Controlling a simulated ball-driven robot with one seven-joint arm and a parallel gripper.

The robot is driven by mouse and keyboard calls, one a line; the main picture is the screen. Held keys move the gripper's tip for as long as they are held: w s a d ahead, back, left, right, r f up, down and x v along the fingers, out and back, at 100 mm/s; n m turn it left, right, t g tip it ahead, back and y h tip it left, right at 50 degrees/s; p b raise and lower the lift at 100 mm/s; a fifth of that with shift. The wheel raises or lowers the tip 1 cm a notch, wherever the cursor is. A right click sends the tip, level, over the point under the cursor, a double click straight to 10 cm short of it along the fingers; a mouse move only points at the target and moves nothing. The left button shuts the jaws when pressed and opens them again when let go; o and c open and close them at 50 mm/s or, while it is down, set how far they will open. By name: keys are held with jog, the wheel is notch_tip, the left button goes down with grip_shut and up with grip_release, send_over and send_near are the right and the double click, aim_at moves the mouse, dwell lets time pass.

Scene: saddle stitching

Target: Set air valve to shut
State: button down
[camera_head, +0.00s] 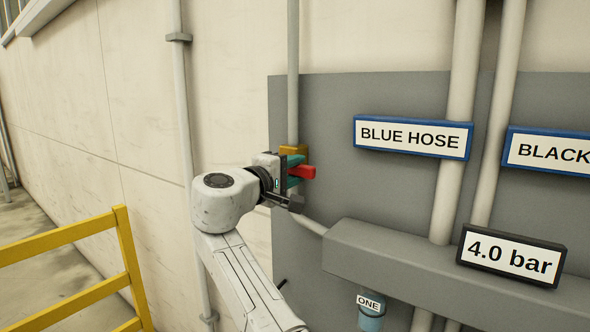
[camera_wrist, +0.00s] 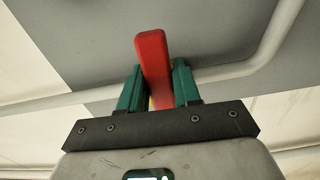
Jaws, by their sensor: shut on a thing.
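The air valve has a brass-coloured body (camera_head: 293,150) on a vertical grey pipe at the left edge of the grey wall panel. Its red lever (camera_head: 303,172) points to the right, roughly level, across the line of the pipe. My gripper (camera_head: 296,176) is at the valve, with its teal fingers closed around the lever. In the wrist view the red lever (camera_wrist: 152,62) stands between the two teal fingers of my gripper (camera_wrist: 158,88), its end reaching past them. My gripper hides much of the valve body and the lever's root.
A grey horizontal manifold (camera_head: 440,268) juts from the panel at lower right. Signs read BLUE HOSE (camera_head: 411,136), BLACK (camera_head: 549,151) and 4.0 bar (camera_head: 510,256). A blue cup-like part (camera_head: 371,318) hangs beneath, labelled ONE. A yellow railing (camera_head: 130,265) stands at left.

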jog(key=shift+a+r+n, duration=0.1)
jog(key=shift+r+n, duration=0.1)
jog(key=shift+n, duration=0.1)
jog(key=c, duration=0.9)
grip_release()
jog(key=shift+f, duration=0.1)
jog(key=shift+b+v, duration=1.9)
jog(key=shift+v, duration=3.5)
